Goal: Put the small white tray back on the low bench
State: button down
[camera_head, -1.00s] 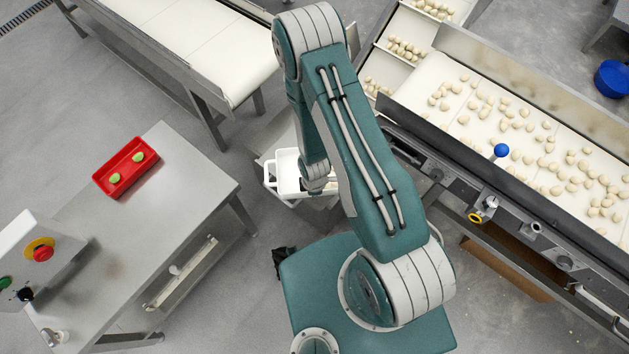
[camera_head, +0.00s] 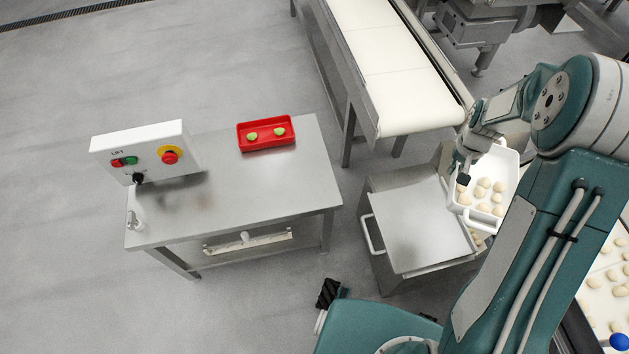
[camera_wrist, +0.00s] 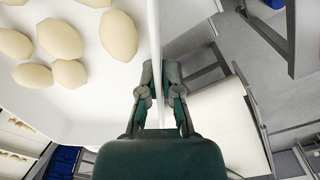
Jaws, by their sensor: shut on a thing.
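The small white tray (camera_head: 512,163) holds several pale pasta pieces. It hangs tilted in the head view, over the back right of the low metal bench (camera_head: 415,225). My gripper (camera_head: 464,168) is shut on the tray's left wall. In the wrist view, my gripper's fingers (camera_wrist: 161,95) pinch the thin upright wall, and the tray's white floor (camera_wrist: 85,105) with pasta lies to the left. The bench top is bare where it shows; its right edge is partly hidden by the tray and my arm.
A steel table (camera_head: 290,185) stands left, with a red tray (camera_head: 266,146) holding two green pieces and a control box (camera_head: 150,150). A white conveyor (camera_head: 400,85) ends just behind the bench. Pasta lies on another belt (camera_head: 605,290) at right. Floor is clear between table and bench.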

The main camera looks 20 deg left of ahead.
aim_at(275, 183)
jog(key=k+u, duration=0.1)
jog(key=u, duration=0.6)
jog(key=k+j+u, duration=0.1)
jog(key=u, duration=0.25)
